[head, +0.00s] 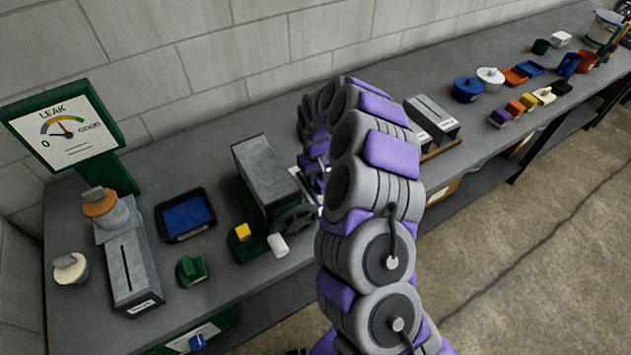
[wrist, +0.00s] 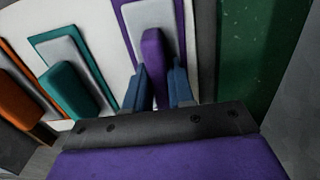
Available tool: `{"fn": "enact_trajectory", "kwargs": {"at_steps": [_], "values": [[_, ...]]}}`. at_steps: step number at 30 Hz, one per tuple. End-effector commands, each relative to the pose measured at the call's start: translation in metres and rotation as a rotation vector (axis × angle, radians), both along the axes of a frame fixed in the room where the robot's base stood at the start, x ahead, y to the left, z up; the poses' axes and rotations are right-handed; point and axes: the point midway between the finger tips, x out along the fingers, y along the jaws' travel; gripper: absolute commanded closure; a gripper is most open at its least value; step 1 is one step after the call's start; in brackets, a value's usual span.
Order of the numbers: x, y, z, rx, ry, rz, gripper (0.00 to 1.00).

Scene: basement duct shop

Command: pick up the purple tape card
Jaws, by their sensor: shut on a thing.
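In the wrist view the purple tape card (wrist: 123,22) has a purple edge, a pale grey face and a raised purple grip block (wrist: 152,58). It lies against a white backing (wrist: 97,30). My gripper (wrist: 160,86) has its two blue fingers on either side of the purple grip block, shut on it. I cannot tell whether the card is clear of the backing.
A teal card (wrist: 68,88) and an orange card (wrist: 20,85) are left of the purple one. A dark green panel (wrist: 250,50) stands at right. On the bench (head: 95,215) are a grey machine (head: 262,165), a black tray (head: 160,232) and a leak gauge (head: 70,130).

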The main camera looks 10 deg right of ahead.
Motion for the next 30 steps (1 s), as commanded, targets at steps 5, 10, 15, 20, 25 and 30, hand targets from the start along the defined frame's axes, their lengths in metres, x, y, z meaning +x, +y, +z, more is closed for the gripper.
{"fn": "enact_trajectory", "kwargs": {"at_steps": [5,10,15,20,25,30], "values": [[0.000,0.000,0.004,0.000,-0.001,0.000,1.00],[0.000,0.000,0.023,0.001,-0.002,-0.001,1.00],[0.001,-0.001,0.054,-0.001,-0.005,0.000,1.00],[0.001,0.000,0.084,0.000,-0.002,-0.002,1.00],[0.001,0.000,0.100,0.001,-0.003,0.000,1.00],[0.001,0.000,0.101,0.000,-0.001,0.000,1.00]]}}
